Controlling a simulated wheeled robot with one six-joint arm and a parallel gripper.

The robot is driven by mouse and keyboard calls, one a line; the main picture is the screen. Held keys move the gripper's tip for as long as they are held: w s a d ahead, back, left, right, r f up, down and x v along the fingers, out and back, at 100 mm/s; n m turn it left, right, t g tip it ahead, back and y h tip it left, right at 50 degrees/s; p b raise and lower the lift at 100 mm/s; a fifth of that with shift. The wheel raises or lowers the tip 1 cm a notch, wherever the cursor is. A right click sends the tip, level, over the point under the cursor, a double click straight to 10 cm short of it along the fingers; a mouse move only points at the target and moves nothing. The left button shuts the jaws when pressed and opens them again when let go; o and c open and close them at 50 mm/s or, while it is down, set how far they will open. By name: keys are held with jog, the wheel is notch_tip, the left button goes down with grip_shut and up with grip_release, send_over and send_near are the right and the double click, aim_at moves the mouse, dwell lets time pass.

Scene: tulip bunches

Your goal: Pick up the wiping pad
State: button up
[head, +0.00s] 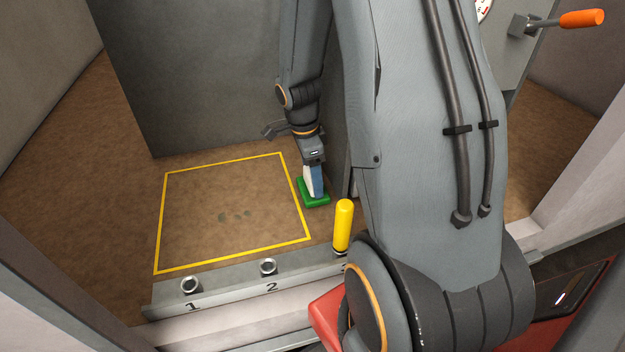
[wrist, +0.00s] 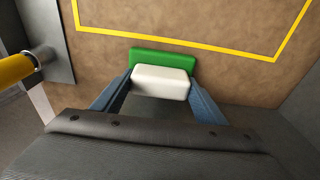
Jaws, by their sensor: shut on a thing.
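The wiping pad shows as a white block (wrist: 160,82) with a flat green part (wrist: 142,57) beneath it. In the head view its white part (head: 308,184) and green part (head: 316,201) are on the brown surface, just outside the right side of the yellow outline. I cannot tell whether the green part touches the surface or sits slightly above it. My gripper (head: 314,188) points down with its blue fingers on either side of the white block, shut on it. The wrist view also shows my gripper (wrist: 159,90) around the block.
A yellow outline (head: 222,164) encloses dark stains (head: 235,215). A metal rail (head: 225,288) in front has empty sockets at 1 (head: 190,285) and 2 (head: 268,266), and a yellow rod (head: 343,226) upright at its right end. A grey wall (head: 200,80) stands behind.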

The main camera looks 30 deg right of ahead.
notch_tip(320, 180, up, 18)
jog(key=p, duration=0.1)
dwell(0.5)
